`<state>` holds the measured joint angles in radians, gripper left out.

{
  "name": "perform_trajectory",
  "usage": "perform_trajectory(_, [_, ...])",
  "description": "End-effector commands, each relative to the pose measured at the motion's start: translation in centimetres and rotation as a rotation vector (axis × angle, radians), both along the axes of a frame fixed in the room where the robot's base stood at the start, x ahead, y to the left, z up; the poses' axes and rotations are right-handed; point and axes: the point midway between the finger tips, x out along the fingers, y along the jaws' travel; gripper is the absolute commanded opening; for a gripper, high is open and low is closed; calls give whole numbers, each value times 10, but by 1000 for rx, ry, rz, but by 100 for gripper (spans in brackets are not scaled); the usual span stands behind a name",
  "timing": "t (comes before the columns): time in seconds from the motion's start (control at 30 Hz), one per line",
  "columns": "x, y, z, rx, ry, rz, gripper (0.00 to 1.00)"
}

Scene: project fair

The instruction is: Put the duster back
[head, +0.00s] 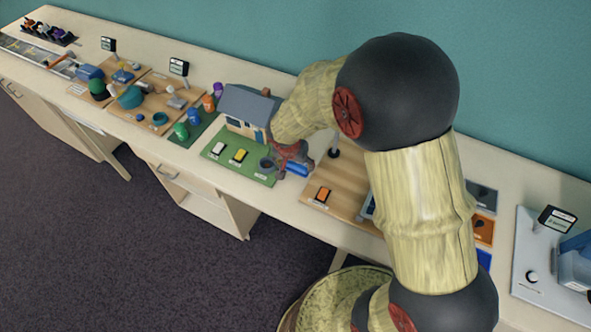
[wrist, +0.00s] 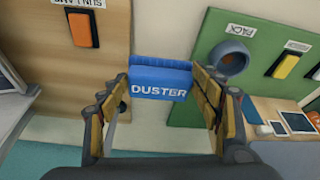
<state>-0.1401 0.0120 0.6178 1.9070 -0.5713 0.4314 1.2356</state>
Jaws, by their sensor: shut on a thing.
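The duster (wrist: 160,82) is a blue block with a ridged upper edge and the white word DUSTER on its face. My gripper (wrist: 160,75) is shut on it, with one finger at each end of the block. In the head view the blue duster (head: 298,170) shows just below my gripper (head: 292,155), by the gap between the green board and the wooden board. My arm covers part of the bench there. I cannot tell from these views whether the duster touches the bench.
The green board (head: 222,168) bears a model house (head: 247,108), a white and a yellow switch, and a round dark cup (head: 267,163). The wooden board (head: 345,190) to its right has an orange switch (head: 322,196). Pale bench top (wrist: 75,133) lies bare between the boards.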

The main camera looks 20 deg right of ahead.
Motion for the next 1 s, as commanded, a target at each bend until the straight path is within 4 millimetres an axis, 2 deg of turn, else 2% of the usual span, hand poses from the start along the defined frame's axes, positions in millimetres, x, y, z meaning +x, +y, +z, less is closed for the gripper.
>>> perform_trajectory(0.13, [6, -1, -9, 0, 1, 0, 24])
perform_trajectory(0.33, [5, -1, -36, 0, 2, 1, 24])
perform_trajectory(0.77, [6, -1, -41, 1, -1, 0, 24])
perform_trajectory(0.8, [5, -1, -40, 1, 1, 0, 66])
perform_trajectory(1.0, [6, -1, -39, 1, 1, 0, 78])
